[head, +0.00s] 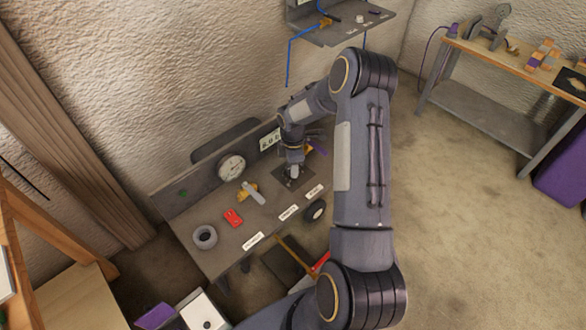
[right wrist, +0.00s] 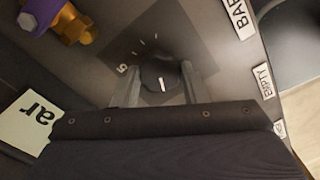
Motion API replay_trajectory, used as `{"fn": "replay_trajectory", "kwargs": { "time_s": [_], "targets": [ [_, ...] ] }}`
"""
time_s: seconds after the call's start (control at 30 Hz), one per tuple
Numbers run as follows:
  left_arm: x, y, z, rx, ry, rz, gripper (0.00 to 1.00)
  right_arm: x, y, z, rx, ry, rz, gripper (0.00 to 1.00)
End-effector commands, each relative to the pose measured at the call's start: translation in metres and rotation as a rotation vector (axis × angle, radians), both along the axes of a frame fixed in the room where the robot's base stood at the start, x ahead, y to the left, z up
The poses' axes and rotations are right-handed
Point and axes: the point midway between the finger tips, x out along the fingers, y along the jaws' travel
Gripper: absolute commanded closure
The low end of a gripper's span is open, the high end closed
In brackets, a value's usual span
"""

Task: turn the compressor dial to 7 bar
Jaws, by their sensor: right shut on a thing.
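The compressor dial (right wrist: 160,74) is a black round knob with a white pointer line, on a dark square plate (right wrist: 185,38) with white tick marks. A "5" shows to the knob's left. The white line lies on the knob's lower side in the right wrist view, toward my palm, away from the visible ticks. My right gripper (head: 293,171) is at the dial plate on the grey panel bench; its fingers are shut on the knob, one on each side. The lower part of the scale is hidden by my gripper. My left gripper is not in view.
A round white gauge (head: 231,168) stands on the panel's back left. A brass valve with a purple handle (right wrist: 70,22) is close to the dial plate. A red object (head: 233,217) and a grey ring (head: 205,237) lie on the bench (head: 222,258). A wooden table (head: 520,58) stands at right.

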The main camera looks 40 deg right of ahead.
Motion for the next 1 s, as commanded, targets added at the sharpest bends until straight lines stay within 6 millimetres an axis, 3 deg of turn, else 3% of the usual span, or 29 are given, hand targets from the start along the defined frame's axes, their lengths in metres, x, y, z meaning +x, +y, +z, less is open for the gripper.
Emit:
{"fn": "replay_trajectory", "kwargs": {
  "time_s": [0.4,1.0],
  "targets": [
    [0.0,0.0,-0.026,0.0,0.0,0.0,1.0,0.001,0.0,-0.002,-0.002,-0.002,-0.395,0.84],
    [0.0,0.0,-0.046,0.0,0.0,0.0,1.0,0.001,0.001,0.0,0.0,-0.003,-0.964,0.84]
  ]
}}
